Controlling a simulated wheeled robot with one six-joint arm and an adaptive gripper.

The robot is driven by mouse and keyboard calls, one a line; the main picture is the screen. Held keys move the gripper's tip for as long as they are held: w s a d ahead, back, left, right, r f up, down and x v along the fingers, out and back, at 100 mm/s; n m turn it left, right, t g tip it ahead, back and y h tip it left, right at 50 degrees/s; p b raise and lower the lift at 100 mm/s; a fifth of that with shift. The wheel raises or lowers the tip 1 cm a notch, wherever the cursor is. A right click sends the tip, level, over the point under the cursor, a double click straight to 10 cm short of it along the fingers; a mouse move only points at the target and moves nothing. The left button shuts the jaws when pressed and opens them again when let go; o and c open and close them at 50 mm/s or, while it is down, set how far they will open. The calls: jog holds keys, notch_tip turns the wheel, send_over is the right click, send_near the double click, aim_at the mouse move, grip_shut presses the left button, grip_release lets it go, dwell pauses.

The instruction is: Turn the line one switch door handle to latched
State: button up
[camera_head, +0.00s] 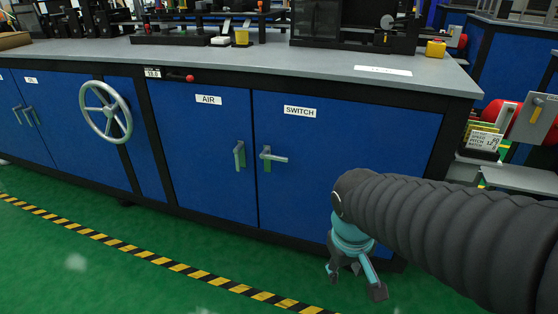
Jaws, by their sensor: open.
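The blue switch door (350,140) carries a white SWITCH label (300,112) near its top left. Its handle (273,157) sits at the door's left edge, with the silver lever lying roughly level and pointing right over a greenish upright plate. My gripper (355,284) is low and to the right of the handle, in front of the cabinet's lower edge. Its teal and dark fingers are spread and empty, pointing down, well apart from the handle. My dark ribbed arm covers the lower right part of the door.
The AIR door (205,150) adjoins on the left, its handle (239,156) upright. A handwheel (106,112) protrudes farther left. The grey worktop (270,56) carries machinery. Red rollers (505,113) stand at the right. Green floor with a striped line (150,258) is open in front.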

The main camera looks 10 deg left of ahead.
jog(key=w+a+f+n+t+h+b, duration=0.1)
jog(key=w+a+f+n+h, duration=0.45)
jog(key=w+a+f, duration=0.45)
jog(key=n+t+h, duration=0.1)
jog(key=t+h, duration=0.3)
jog(key=t, duration=0.8)
send_near(277, 159)
jog(key=x, duration=1)
jog(key=shift+w+d, duration=0.2)
jog(key=shift+c, duration=0.3)
grip_shut()
